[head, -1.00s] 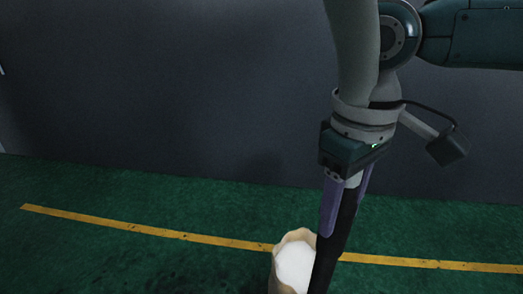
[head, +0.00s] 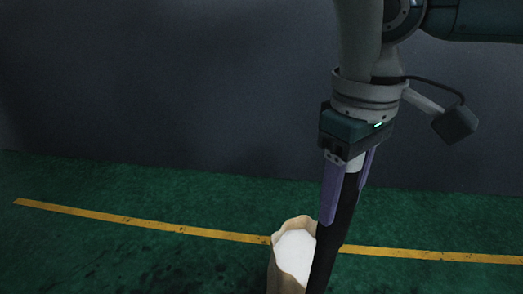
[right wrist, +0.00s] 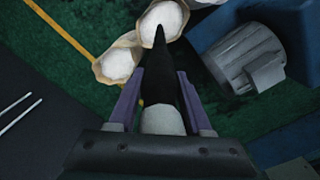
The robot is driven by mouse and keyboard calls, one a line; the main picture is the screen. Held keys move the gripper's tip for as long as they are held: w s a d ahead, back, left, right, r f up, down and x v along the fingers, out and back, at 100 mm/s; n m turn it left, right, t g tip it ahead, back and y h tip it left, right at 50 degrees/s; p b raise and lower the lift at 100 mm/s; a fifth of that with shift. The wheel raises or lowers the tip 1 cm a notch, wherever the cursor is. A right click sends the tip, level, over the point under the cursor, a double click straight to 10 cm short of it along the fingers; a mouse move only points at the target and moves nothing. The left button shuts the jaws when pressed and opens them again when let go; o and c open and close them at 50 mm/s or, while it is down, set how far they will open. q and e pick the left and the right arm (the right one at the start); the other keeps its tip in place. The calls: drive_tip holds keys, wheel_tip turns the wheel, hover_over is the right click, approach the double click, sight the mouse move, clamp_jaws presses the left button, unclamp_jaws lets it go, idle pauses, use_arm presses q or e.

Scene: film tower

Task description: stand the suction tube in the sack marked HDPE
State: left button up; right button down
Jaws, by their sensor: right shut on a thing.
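The suction tube (head: 336,225) is a long black tube with a pale upper end. My right gripper (head: 345,205) is shut on that upper end with its purple fingers, and the tube hangs down slightly tilted. Its lower end runs out of the head view. In the right wrist view the tube (right wrist: 158,80) points away between the fingers, its tip overlapping a pale sack (right wrist: 165,18) with white contents. Another such sack (right wrist: 118,64) is left of the tip. In the head view one sack (head: 293,252) is partly covered by the tube. No HDPE marking is readable. My left gripper is not in view.
A grey ribbed motor-like cylinder (right wrist: 245,55) on blue machinery stands right of the tube in the right wrist view. A yellow line (head: 150,224) crosses the green floor (head: 120,255). A dark wall (head: 180,90) stands behind. Floor left of the sack is clear.

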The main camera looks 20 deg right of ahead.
drive_tip(key=shift+f+b, duration=0.75)
drive_tip(key=shift+f, duration=1.15)
drive_tip(key=b, duration=0.3)
hover_over(322, 271)
drive_tip(key=w+d, duration=0.1)
drive_tip(key=shift+f, duration=2.45)
drive_tip(key=shift+f+b, duration=0.5)
drive_tip(key=shift+f, duration=0.85)
drive_tip(key=shift+f+b, duration=1.7)
drive_tip(key=shift+f, duration=1.1)
wheel_tip(322, 271, down, 19)
drive_tip(key=b, duration=1.3)
drive_tip(key=shift+b, duration=0.35)
